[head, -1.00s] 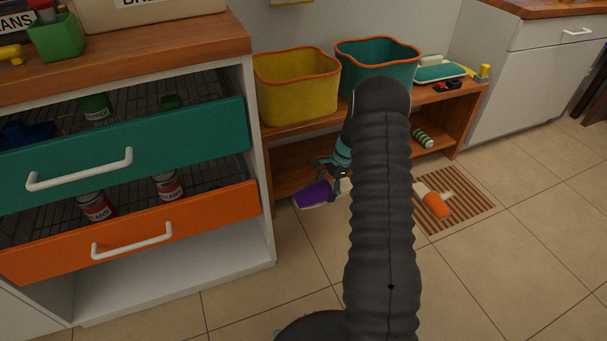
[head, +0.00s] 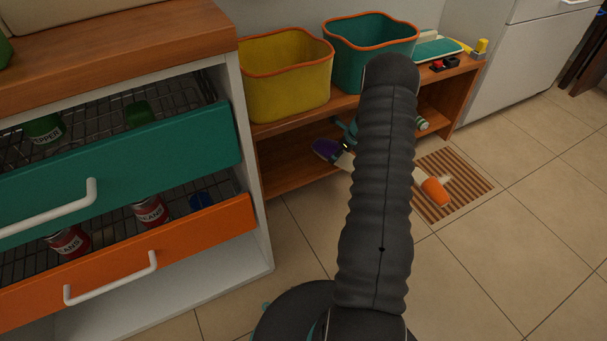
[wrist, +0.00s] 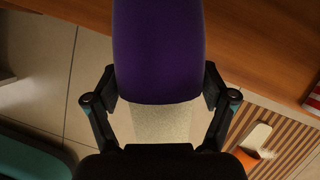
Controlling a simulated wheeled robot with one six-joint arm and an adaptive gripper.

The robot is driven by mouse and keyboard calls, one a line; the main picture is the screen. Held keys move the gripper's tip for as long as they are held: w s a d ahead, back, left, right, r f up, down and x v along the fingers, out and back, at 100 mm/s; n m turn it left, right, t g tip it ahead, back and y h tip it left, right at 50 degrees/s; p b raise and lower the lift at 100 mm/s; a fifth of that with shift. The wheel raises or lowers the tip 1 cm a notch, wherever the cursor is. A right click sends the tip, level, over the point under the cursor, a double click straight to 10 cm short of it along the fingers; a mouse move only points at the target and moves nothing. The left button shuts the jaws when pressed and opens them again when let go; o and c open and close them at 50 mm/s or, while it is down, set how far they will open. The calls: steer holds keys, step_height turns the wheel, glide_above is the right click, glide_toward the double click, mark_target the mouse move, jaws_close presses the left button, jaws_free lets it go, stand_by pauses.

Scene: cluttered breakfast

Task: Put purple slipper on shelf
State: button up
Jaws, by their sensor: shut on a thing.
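The purple slipper (wrist: 158,50) fills the upper middle of the wrist view, with its pale insole (wrist: 160,123) between the two fingers. My gripper (wrist: 160,100) is shut on it. In the head view the purple slipper (head: 327,149) shows at the front of the low wooden shelf (head: 290,172), left of my dark arm. My arm hides most of my gripper there. The shelf's lower compartment is open at the front, and the slipper is at its opening. Whether the slipper touches the shelf I cannot tell.
A yellow bin (head: 286,80) and a teal bin (head: 368,55) stand on the shelf's top. A striped mat (head: 462,187) with an orange and white slipper (head: 434,190) lies on the floor at right. Open teal (head: 130,165) and orange (head: 205,228) drawers jut out at left.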

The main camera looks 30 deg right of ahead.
glide_above(302, 178)
steer(key=s, duration=0.1)
steer(key=f, duration=0.1)
steer(key=d+f+b, duration=0.1)
steer(key=shift+s+d+f+b, duration=0.1)
steer(key=shift+f+b, duration=0.2)
steer(key=shift+f, duration=0.1)
steer(key=shift+f+b, duration=0.6)
steer(key=shift+f, duration=1.4)
steer(key=shift+a+f, duration=0.1)
steer(key=shift+a, duration=0.3)
steer(key=shift+f, duration=0.15)
steer(key=o, duration=1.2)
steer(key=p+v, duration=0.2)
steer(key=v, duration=1)
